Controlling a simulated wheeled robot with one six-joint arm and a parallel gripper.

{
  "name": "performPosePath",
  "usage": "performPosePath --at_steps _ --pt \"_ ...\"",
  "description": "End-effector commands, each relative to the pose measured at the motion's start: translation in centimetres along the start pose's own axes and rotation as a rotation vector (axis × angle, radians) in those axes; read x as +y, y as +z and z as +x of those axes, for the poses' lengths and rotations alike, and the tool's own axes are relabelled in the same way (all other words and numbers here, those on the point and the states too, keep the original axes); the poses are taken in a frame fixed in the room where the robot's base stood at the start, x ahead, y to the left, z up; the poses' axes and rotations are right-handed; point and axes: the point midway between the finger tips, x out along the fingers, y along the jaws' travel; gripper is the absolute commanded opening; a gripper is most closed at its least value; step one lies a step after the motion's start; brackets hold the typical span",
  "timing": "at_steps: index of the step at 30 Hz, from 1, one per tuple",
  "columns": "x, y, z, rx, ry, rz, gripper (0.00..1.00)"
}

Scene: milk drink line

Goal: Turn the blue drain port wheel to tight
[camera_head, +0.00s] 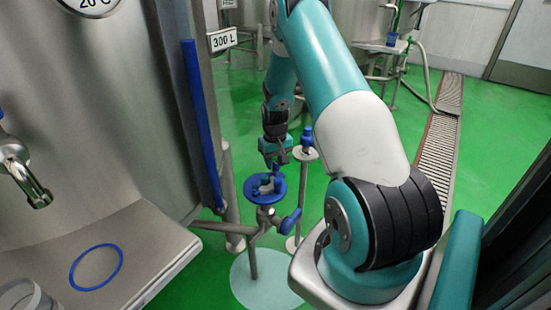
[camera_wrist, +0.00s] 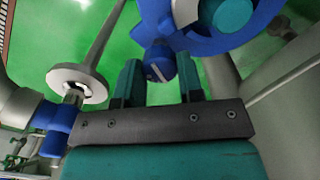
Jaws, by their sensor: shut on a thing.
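The blue wheel (camera_head: 265,190) lies flat on top of a grey pipe stand beside the steel tank, with grey parts at its middle. In the wrist view, part of the wheel (camera_wrist: 215,40) fills the upper right, with a blue knob (camera_wrist: 161,62) bearing a light line at its edge. My gripper (camera_head: 273,163) reaches down to the far side of the wheel. In the wrist view, my gripper (camera_wrist: 160,82) has one finger on each side of the knob and is shut on it. The exact finger contact and any tight marking cannot be made out.
A blue valve handle (camera_head: 290,222) sits low on the pipe beside the wheel. A stand with a pale disc and blue top (camera_head: 307,140) is just right of my gripper. The steel tank (camera_head: 110,110) closes off the left. Green floor is open beyond.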

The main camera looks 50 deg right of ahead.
Motion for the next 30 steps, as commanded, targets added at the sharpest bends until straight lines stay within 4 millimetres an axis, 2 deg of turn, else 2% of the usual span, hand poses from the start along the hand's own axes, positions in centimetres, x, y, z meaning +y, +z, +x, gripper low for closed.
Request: performPosePath --at_steps 30 --pt "0.17 0.01 -0.15 0.001 0.0 0.96 0.11"
